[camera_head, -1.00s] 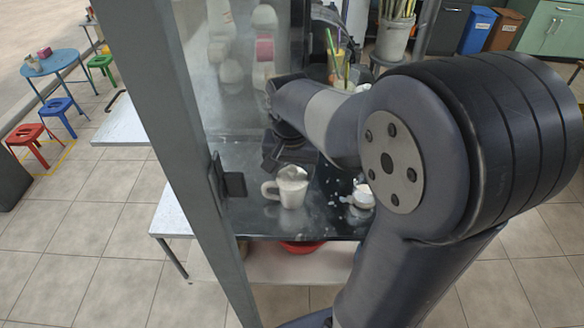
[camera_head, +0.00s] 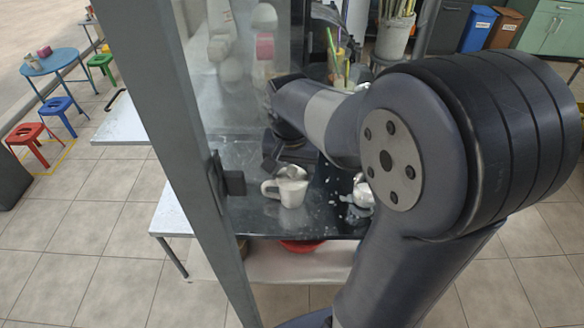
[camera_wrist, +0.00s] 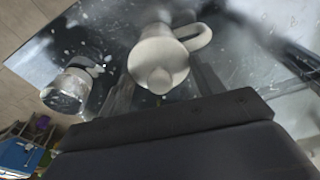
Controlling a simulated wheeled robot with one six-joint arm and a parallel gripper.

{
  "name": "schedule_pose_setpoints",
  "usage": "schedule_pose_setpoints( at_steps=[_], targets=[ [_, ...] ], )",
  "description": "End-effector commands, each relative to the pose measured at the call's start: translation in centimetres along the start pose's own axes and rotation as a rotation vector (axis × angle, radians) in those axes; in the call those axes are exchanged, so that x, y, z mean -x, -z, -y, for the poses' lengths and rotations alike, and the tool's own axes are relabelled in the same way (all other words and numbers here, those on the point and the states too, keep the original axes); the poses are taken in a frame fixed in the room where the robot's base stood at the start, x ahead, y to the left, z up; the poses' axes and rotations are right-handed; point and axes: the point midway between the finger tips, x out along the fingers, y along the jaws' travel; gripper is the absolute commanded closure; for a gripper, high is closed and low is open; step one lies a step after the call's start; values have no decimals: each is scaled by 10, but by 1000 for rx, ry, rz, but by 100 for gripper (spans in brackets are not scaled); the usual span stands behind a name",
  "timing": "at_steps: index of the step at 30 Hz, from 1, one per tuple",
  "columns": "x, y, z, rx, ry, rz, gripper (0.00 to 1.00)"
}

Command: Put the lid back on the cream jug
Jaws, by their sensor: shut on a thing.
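The white cream jug (camera_head: 290,196) stands upright on the dark counter in the head view, its handle to the left. In the wrist view the jug (camera_wrist: 165,34) shows with its handle at the upper right. A pale lid (camera_wrist: 160,74) with a rounded knob is at the jug's mouth, between my fingers. In the head view the lid (camera_head: 291,172) shows at the jug's top; I cannot tell whether it rests fully on the rim. My gripper (camera_wrist: 163,88) is shut on the lid. In the head view my arm hides part of the counter.
A shiny silver-and-white vessel (camera_head: 362,194) stands right of the jug; it also shows in the wrist view (camera_wrist: 67,91). White specks dot the counter (camera_head: 325,217). A grey post (camera_head: 180,120) rises at the left. A cup with green straws (camera_head: 343,72) stands behind.

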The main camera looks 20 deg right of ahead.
Motion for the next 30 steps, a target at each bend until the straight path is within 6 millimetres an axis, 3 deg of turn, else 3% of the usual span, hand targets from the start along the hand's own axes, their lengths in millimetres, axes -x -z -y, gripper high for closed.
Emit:
schedule_pose_setpoints(
  at_steps=[11, 12, 20, 25, 30],
  targets=[
    [0, 0, 0, 0, 0, 0, 59],
    [0, 0, 0, 0, 0, 0, 34],
    [0, 0, 0, 0, 0, 0, 13],
    [0, 0, 0, 0, 0, 0, 12],
    [0, 0, 0, 0, 0, 0, 0]
  ],
)
